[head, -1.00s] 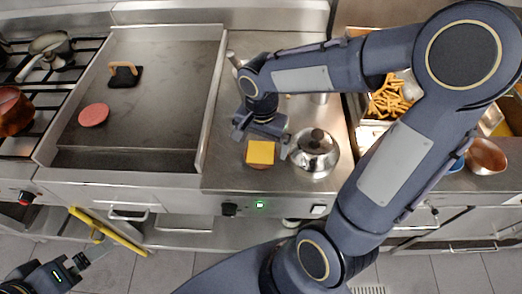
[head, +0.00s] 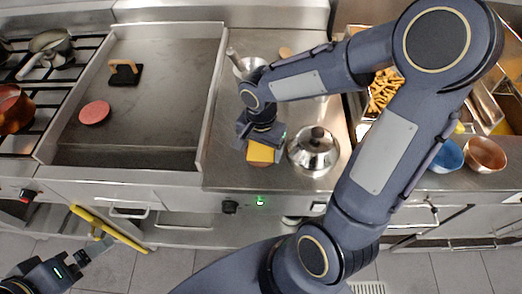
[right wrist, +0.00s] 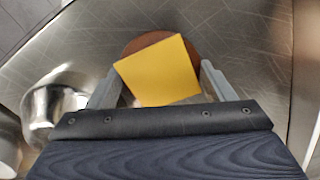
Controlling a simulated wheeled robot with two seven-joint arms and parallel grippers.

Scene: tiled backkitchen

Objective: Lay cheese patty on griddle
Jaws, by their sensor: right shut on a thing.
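The cheese patty (head: 259,153) is a brown patty with a square yellow cheese slice on top. It is at the steel counter right of the griddle, partly hidden by my right gripper (head: 262,143) in the head view. In the right wrist view the cheese patty (right wrist: 158,72) sits between the two fingers of my right gripper (right wrist: 161,86), which is shut on it. I cannot tell whether it touches the counter. The flat grey griddle (head: 165,95) lies left of it, with raised side walls. My left gripper (head: 90,252) is low at the bottom left, away from the counter.
A pink patty (head: 94,112) and a press with a wooden handle (head: 124,73) are on the griddle. The griddle's front and right are bare.

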